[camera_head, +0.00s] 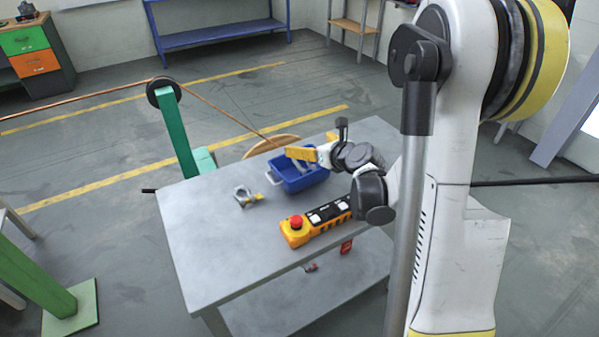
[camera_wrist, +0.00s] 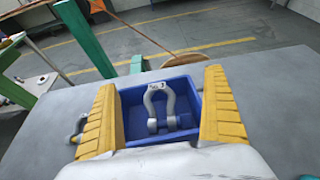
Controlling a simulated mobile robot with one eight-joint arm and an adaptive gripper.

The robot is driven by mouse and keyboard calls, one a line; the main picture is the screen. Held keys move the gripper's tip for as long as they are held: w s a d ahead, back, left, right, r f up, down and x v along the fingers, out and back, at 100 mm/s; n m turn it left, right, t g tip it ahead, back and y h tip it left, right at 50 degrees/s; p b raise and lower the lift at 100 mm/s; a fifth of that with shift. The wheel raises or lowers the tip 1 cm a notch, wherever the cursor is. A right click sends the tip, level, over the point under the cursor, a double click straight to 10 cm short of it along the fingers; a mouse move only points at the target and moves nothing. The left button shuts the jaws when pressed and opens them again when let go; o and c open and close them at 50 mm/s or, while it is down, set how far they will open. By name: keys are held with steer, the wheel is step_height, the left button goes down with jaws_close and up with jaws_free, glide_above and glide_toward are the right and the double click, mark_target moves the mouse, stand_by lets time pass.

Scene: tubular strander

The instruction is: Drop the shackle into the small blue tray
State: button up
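The small blue tray (camera_head: 292,185) stands near the table's far edge. In the wrist view the tray (camera_wrist: 128,101) shows between my fingers. A grey shackle (camera_wrist: 170,101) with a blue pin appears inside it, apart from both fingers. My gripper (camera_head: 303,160) is over the tray; in the wrist view its yellow fingers (camera_wrist: 160,110) are spread wide with nothing gripped. My arm and gripper hide part of the tray in the head view.
Another shackle (camera_head: 244,196), with a yellow pin, lies on the table left of the tray. A yellow pendant control (camera_head: 318,219) with a red button lies nearer the front. The left part of the grey table (camera_head: 205,245) is clear. A green post (camera_head: 172,130) stands behind the table.

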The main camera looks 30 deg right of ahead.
steer(key=v, duration=1.2)
stand_by(0.3)
steer(key=s+a+r+n+g+y, duration=0.1)
steer(key=s+a+n+g, duration=0.35)
steer(key=a+n, duration=1.15)
steer(key=s+a+n+g, duration=0.1)
steer(key=s+n, duration=0.4)
steer(key=n, duration=0.4)
steer(key=s+a+r+n+g+h, duration=0.1)
steer(key=s+a+n, duration=0.1)
steer(key=s+n, duration=0.4)
steer(key=n, duration=0.4)
steer(key=shift+n, duration=0.3)
steer(key=shift+w, duration=0.1)
